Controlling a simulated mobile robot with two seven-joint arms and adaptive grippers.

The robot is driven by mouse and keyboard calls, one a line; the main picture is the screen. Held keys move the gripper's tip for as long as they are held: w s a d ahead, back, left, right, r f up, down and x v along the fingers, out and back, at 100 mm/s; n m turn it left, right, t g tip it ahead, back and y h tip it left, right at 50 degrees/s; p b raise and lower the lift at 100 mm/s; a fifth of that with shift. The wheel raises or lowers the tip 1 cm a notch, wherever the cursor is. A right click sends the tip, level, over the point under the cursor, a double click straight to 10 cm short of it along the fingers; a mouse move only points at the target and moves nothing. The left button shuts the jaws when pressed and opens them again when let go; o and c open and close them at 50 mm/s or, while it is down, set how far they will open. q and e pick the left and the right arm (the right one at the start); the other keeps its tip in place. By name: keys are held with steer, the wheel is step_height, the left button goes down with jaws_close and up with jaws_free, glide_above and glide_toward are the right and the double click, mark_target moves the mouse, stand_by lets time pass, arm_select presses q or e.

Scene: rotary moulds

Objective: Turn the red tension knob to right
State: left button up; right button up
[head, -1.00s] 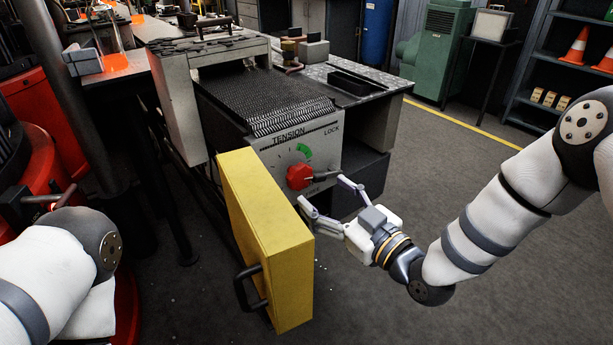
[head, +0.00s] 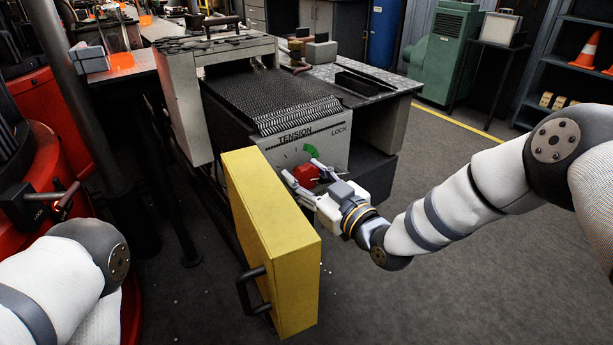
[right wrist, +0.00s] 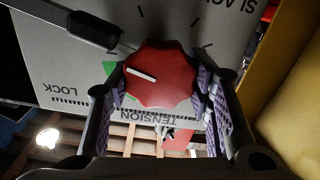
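The red tension knob (head: 306,177) sits on the light grey panel (head: 330,146) marked TENSION and LOCK, beside a green scale mark. My right gripper (head: 299,169) has one finger on each side of the knob. In the right wrist view the knob (right wrist: 160,76) fills the space between the purple finger pads, with no clear gap at either side. Its white pointer line lies toward the LOCK side, which is at the left in that view. My left gripper is outside the head view; only part of the left arm shows.
A yellow door-like panel (head: 268,240) with a black handle (head: 253,291) stands open just left of my right gripper. A dark rod-like handle (right wrist: 95,29) is close to the knob in the wrist view. Open floor lies right of the machine.

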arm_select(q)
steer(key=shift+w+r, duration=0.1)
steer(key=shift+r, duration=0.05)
arm_select(e)
steer(key=shift+n, duration=0.4)
steer(key=shift+n+p, duration=0.4)
steer(key=shift+n, duration=0.7)
steer(key=n, duration=0.2)
steer(key=shift+a+n+p, duration=0.1)
steer(key=shift+n+p, duration=0.2)
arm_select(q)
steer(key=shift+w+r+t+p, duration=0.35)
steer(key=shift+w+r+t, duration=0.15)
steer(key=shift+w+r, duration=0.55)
arm_select(e)
steer(key=n, duration=0.5)
steer(key=shift+s+f, duration=0.1)
steer(key=shift+f, duration=0.05)
steer(key=shift+n, duration=0.3)
steer(key=o, duration=1.2)
steer(key=shift+c, duration=0.2)
